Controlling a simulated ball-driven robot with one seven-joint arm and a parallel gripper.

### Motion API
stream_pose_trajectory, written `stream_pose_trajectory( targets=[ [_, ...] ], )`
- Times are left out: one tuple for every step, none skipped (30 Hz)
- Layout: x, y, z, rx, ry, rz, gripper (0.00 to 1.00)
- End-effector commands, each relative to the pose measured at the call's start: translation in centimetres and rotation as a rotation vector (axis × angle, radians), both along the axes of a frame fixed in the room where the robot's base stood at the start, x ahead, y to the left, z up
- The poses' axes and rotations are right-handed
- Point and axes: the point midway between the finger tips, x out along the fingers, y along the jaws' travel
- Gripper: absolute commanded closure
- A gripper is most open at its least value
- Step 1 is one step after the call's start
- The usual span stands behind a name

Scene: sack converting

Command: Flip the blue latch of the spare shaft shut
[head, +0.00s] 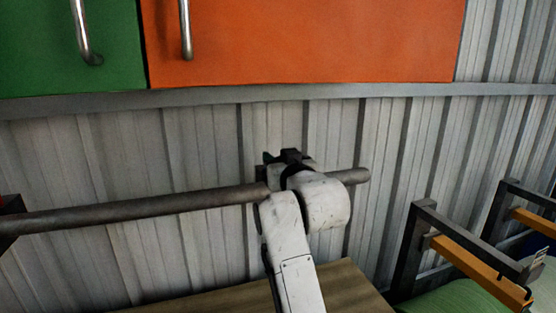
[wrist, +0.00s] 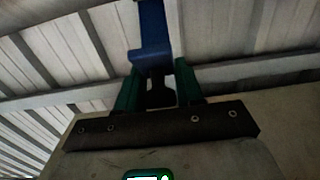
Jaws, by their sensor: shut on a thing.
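My gripper (wrist: 157,80) is shut on this blue latch. In the head view my arm covers part of the shaft, and the dark end of my gripper (head: 285,157) shows just above it. The latch cannot be made out in the head view.
A green cabinet door (head: 60,45) and an orange one (head: 300,40) with metal handles hang above. A wooden top (head: 345,285) lies below my arm. At right are dark frames with orange bars (head: 465,265) and a green roll (head: 460,300).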

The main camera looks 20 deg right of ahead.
Motion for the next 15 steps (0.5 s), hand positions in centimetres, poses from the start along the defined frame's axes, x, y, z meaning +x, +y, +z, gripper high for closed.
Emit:
stream_pose_trajectory(
  targets=[
    [-0.01,0.0,-0.01,0.0,0.0,0.0,0.95],
    [-0.01,0.0,-0.01,0.0,0.0,0.0,0.98],
    [-0.01,0.0,-0.01,0.0,0.0,0.0,1.0],
    [-0.01,0.0,-0.01,0.0,0.0,0.0,1.0],
    [-0.01,0.0,-0.01,0.0,0.0,0.0,1.0],
    [-0.01,0.0,-0.01,0.0,0.0,0.0,1.0],
    [-0.01,0.0,-0.01,0.0,0.0,0.0,1.0],
    [-0.01,0.0,-0.01,0.0,0.0,0.0,1.0],
    [-0.01,0.0,-0.01,0.0,0.0,0.0,1.0],
    [-0.01,0.0,-0.02,0.0,0.0,0.0,1.0],
    [-0.01,0.0,-0.05,0.0,0.0,0.0,1.0],
    [-0.02,0.0,-0.11,0.0,-0.002,0.0,1.0],
    [-0.04,0.0,-0.17,0.0,-0.004,0.0,1.0],
    [-0.05,0.0,-0.24,0.0,-0.007,0.0,1.0],
    [-0.09,0.0,-0.36,0.0,-0.012,0.0,1.0]
  ],
)
